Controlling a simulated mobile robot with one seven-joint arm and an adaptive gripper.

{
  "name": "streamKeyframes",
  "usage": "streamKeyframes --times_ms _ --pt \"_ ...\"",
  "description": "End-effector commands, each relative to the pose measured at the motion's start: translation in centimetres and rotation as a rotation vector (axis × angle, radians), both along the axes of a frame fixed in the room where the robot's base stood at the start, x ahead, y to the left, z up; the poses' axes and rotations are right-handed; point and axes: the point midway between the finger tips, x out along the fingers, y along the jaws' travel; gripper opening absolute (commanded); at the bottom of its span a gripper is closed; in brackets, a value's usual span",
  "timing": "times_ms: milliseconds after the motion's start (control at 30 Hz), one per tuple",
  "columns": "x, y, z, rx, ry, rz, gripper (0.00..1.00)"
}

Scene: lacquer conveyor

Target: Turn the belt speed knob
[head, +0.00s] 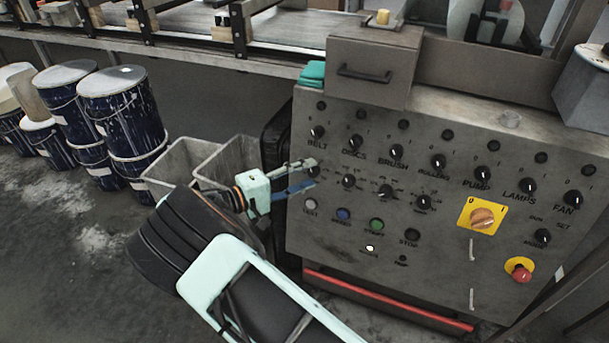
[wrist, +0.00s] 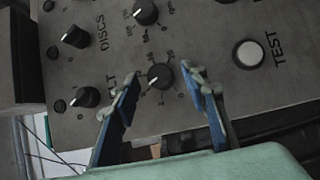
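The grey control panel (head: 450,230) carries rows of black knobs. A BELT knob (head: 317,131) sits at its upper left; it also shows in the wrist view (wrist: 85,97). Below it in the lower row is another black knob (wrist: 160,76) with a white pointer and a dial scale, its own label not readable. My gripper (head: 312,174) is open at the panel's left edge. In the wrist view its two blue fingers (wrist: 160,84) appear on either side of that lower knob, with gaps visible. I cannot tell how deep they reach. In the head view the gripper largely hides this knob.
The TEST button (wrist: 248,54) lies beside the fingers. Neighbouring knobs, DISCS (head: 356,141) and a lower-row one (head: 348,180), are close by. A yellow-plated switch (head: 482,218) and red stop button (head: 519,269) are farther right. Grey bins (head: 182,163) and paint drums (head: 120,105) stand left.

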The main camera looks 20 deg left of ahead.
Motion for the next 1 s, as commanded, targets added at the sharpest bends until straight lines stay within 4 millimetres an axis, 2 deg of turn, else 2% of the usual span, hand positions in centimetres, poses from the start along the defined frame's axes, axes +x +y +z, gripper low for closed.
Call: streamKeyframes --times_ms 267,700,833,1000 --pt "-0.7 0.6 0.1 0.001 0.001 0.002 0.4" --pt "-7.5 5.9 1.0 0.001 -0.001 0.002 0.4" --pt "-8.7 6.9 1.1 -0.001 0.0 0.001 0.4" --pt "-9.4 7.4 1.2 0.0 0.0 0.0 0.4"
